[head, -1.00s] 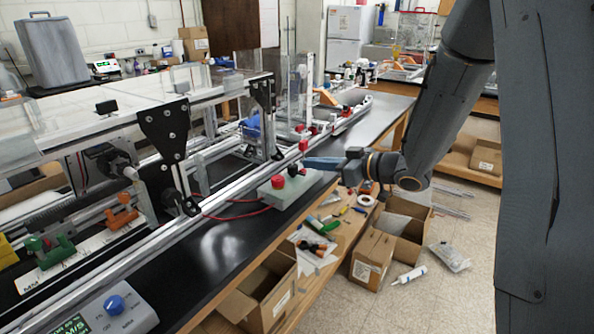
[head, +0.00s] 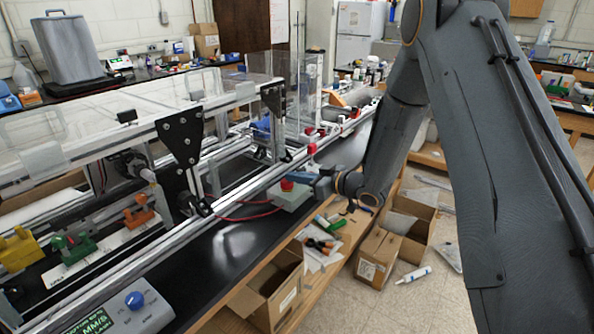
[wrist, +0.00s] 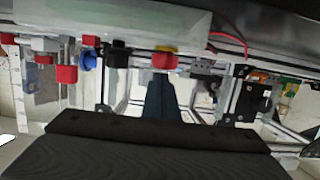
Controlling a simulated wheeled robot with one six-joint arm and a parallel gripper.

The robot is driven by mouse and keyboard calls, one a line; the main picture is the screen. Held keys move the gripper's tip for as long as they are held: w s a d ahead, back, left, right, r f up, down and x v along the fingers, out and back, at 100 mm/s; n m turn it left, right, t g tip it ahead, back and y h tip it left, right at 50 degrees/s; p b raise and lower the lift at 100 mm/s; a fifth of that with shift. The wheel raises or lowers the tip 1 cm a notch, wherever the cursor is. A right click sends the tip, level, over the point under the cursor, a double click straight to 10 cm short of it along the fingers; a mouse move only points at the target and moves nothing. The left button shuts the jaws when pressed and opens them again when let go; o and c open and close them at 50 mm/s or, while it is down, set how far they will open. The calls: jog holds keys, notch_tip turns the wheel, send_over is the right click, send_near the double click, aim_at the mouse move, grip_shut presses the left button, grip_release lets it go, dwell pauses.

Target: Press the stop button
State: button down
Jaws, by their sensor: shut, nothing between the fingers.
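The red stop button (head: 287,185) sits on top of a pale grey-green control box (head: 289,199) on the black bench. In the wrist view, which is upside down, the red button (wrist: 165,61) shows a yellow collar, and the box (wrist: 120,18) is along the top edge. My gripper (head: 286,174) is shut and empty, its blue-grey fingers pointing left just over the button in the head view. In the wrist view the fingertips (wrist: 159,78) line up with the button. I cannot tell whether they touch it. A black knob (wrist: 118,55) sits beside the button.
A metal extrusion rail (head: 240,197) runs along the bench behind the box. Red wires (head: 240,217) leave the box to the left. A device with a blue knob (head: 134,300) is at front left. Cardboard boxes (head: 376,257) stand below the bench.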

jog(key=shift+f, duration=0.15)
jog(key=shift+f+b, duration=0.65)
jog(key=shift+f, duration=0.1)
jog(key=shift+s+f, duration=0.25)
jog(key=shift+f, duration=0.1)
notch_tip(320, 180, up, 5)
jog(key=p, duration=0.3)
jog(key=shift+w+r, duration=0.1)
jog(key=shift+r, duration=0.1)
jog(key=b+v, duration=0.3)
jog(key=v, duration=0.7)
jog(key=shift+b, duration=0.35)
jog(key=shift+w, duration=0.15)
